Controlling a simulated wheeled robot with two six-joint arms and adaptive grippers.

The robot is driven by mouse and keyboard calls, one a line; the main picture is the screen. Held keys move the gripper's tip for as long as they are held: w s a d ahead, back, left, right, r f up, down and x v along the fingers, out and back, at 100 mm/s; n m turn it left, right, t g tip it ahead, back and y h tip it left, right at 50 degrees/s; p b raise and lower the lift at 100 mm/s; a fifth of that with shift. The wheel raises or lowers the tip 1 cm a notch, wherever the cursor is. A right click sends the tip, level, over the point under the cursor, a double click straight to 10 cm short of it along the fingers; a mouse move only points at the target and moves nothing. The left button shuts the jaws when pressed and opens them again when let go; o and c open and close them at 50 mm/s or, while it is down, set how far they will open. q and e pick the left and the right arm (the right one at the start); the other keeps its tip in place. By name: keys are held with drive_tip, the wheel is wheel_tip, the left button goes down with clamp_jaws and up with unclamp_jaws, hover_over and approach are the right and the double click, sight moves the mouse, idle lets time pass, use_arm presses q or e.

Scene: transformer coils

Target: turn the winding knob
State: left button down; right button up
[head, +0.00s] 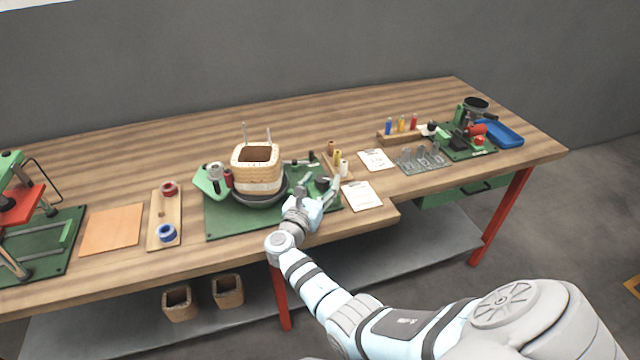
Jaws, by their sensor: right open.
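The winding station stands on a green base plate (222,226) near the front edge of the table. On it a wooden-looking square coil former (257,172) with a pale wound band sits upright on a dark round turntable (262,201). My right gripper (318,188) is open over the right part of the plate, to the right of the turntable. Small dark parts (295,161) of the station lie just behind the gripper. I cannot make out the winding knob clearly; the gripper covers part of that area. My left gripper is out of view.
A rack of small spools (337,157) and a white clipboard sheet (362,196) are close to the right gripper. A board with red and blue tape rolls (164,234) lies to the left. A blue tray (500,134) is at far right. The rear of the table is clear.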

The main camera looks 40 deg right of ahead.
drive_tip(key=v, duration=0.7)
drive_tip(key=shift+s+a, duration=0.1)
drive_tip(key=shift+a, duration=0.15)
drive_tip(key=shift+d, duration=0.1)
